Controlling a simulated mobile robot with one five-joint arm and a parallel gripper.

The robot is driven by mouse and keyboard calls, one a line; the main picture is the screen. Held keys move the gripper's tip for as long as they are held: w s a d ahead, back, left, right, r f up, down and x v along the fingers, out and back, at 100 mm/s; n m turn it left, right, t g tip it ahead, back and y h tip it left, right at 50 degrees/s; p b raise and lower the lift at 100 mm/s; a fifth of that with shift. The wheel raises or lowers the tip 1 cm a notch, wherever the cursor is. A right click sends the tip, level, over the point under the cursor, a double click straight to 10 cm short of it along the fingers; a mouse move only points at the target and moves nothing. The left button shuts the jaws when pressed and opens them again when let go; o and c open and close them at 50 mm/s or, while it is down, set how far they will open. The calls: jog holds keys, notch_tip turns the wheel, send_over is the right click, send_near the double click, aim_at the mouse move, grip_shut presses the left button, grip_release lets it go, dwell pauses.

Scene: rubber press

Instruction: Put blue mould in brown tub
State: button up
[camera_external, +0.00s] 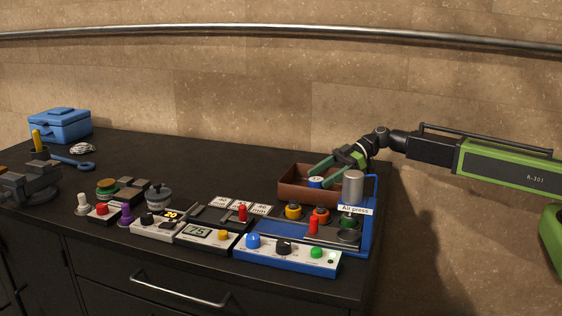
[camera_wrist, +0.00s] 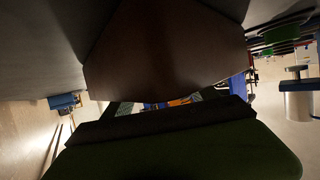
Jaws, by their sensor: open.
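The brown tub (camera_external: 290,193) stands at the back right of the bench in the external view. The blue mould (camera_external: 315,183) shows inside the tub's outline, near its right side; its lower part is hidden by the tub's front wall. My gripper (camera_external: 317,176) reaches in from the right above the tub, with its greenish fingers spread on either side of the mould. I cannot tell whether they touch it. In the wrist view a dark brown surface fills the upper middle, and the mould cannot be made out for sure.
The blue air press (camera_external: 353,187) with its grey cylinder stands close in front and right of the tub. Control boxes (camera_external: 288,253) line the front edge. A blue toolbox (camera_external: 60,125) is far left. The bench's back middle is clear.

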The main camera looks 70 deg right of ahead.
jog(key=p+v, duration=0.4)
jog(key=v, duration=0.8)
jog(key=s+d+f+m+g+h+p, duration=0.1)
jog(key=s+f+g+p, duration=0.2)
jog(key=s, duration=0.7)
jog(key=s+f+m+g, duration=0.15)
jog(key=s+g, duration=0.25)
jog(key=s, duration=0.6)
jog(key=w+a+f+m+g+h+b, duration=0.2)
jog(key=a+f+m+h, duration=0.4)
jog(key=a, duration=0.7)
notch_tip(320, 180, down, 4)
jog(key=shift+w+a+h, duration=0.25)
jog(key=shift+w+h, duration=0.15)
jog(key=shift+h, duration=0.8)
jog(key=shift+m, duration=0.25)
